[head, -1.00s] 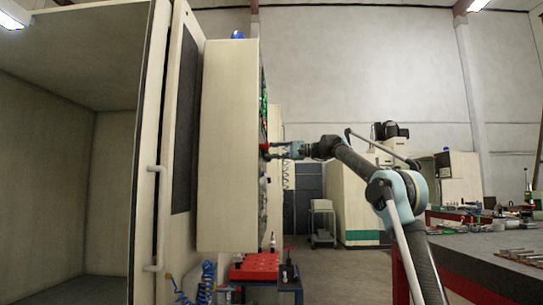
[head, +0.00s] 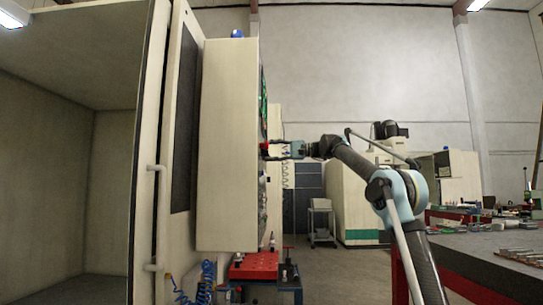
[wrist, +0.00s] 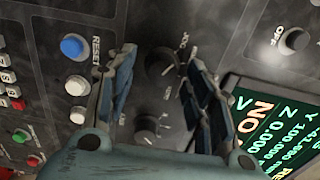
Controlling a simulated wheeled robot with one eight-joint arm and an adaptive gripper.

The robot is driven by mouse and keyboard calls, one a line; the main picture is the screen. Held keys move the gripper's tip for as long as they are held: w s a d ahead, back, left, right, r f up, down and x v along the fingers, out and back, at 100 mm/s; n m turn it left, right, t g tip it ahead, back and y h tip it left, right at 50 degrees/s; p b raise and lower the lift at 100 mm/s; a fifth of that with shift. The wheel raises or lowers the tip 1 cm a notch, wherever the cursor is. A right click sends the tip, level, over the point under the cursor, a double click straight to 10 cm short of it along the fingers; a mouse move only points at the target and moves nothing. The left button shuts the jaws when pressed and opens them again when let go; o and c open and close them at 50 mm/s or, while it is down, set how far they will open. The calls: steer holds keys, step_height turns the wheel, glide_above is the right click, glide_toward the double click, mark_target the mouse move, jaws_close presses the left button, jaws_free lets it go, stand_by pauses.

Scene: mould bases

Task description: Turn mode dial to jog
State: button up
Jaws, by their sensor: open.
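My gripper (head: 272,150) is at the front panel of the tall cream control cabinet (head: 227,145) in the head view. In the wrist view my gripper (wrist: 162,60) is open, with one finger on each side of a dark round dial (wrist: 159,63). Lettering that reads JOG stands by this dial, so it appears to be the mode dial. Its pointer is hard to read. I cannot tell whether the fingers touch it.
A blue button (wrist: 72,46) by RESET and a white button (wrist: 76,85) are left of the fingers. The lit screen (wrist: 275,125) and an OFF knob (wrist: 294,40) are on the right. A red-topped cart (head: 254,266) stands below the cabinet.

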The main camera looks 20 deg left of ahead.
steer(key=v, duration=1.2)
steer(key=shift+w, duration=0.15)
